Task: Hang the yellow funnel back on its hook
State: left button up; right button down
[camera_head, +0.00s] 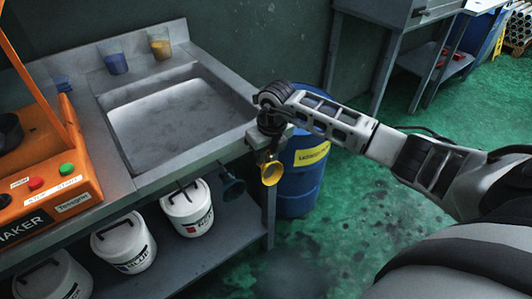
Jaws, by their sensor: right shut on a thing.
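The yellow funnel (271,173) is at the right end of the sink bench, just off its front corner, with its round mouth facing the camera. My right gripper (266,154) is directly above it, pointing down, and is shut on the funnel's upper part. The fingertips and the funnel's narrow end are largely hidden by the gripper body. I cannot make out a free hook, nor whether the funnel touches one. A dark blue funnel (232,185) hangs under the bench's front edge, left of the yellow one. My left gripper is not in view.
The bench (190,160) holds a sink (165,110), blue and yellow cups and an orange machine (50,160). White buckets (187,207) stand on the shelf below. A blue drum (300,185) stands close behind the yellow funnel. The green floor at right is clear.

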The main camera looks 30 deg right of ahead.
jog(key=c, duration=1.1)
grip_release()
jog(key=shift+c, duration=0.2)
